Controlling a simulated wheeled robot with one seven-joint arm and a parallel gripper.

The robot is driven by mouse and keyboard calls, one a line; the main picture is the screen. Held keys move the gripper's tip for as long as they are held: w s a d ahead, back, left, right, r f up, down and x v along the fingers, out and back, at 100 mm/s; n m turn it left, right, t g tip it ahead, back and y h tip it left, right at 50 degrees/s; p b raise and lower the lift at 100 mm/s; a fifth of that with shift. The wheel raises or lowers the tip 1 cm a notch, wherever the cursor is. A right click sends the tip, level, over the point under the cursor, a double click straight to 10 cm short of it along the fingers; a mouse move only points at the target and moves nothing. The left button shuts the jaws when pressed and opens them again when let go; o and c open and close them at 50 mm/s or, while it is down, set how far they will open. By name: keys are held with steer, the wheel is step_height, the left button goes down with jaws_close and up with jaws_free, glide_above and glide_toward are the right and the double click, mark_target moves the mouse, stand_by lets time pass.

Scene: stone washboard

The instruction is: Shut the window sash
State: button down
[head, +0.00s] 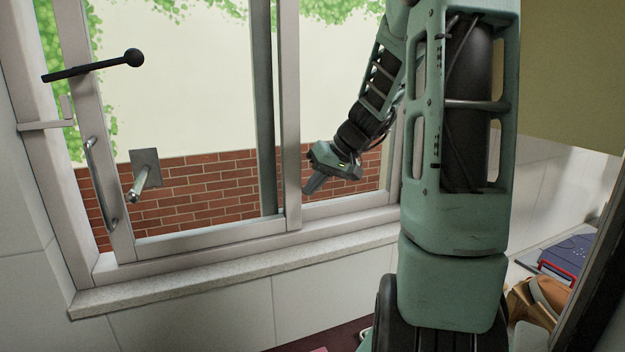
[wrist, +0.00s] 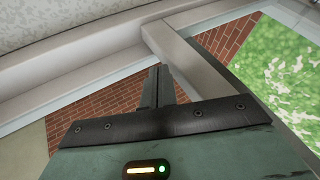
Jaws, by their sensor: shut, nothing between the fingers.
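The window sash (head: 288,120) is a light-grey framed sliding pane in the head view. Its left stile carries a metal pull handle (head: 103,185). A strip of brick and greenery shows between that stile and the left window frame (head: 60,160), so a gap stands open there. My gripper (head: 309,190) is shut and empty, just right of the sash's right stile, low in the window opening. In the wrist view, my gripper's fingers (wrist: 157,88) are together beside the grey stile (wrist: 185,60). I cannot tell whether they touch it.
A black ball-ended lever (head: 95,65) and a grey plate with a peg (head: 143,175) show at the left. A stone sill (head: 200,275) runs below the window. My arm hides part of the right side. Brown and blue items (head: 565,255) lie at the far right.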

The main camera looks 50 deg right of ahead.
mark_target(289, 189)
steer(key=shift+a, duration=0.1)
steer(key=w+a+b, duration=0.2)
steer(key=a, duration=0.1)
steer(key=w+a+b, duration=0.1)
steer(key=shift+a+f+b, duration=0.15)
steer(key=shift+a+b, duration=0.1)
steer(key=shift+b, duration=0.05)
steer(key=shift+a, duration=0.15)
stand_by(0.4)
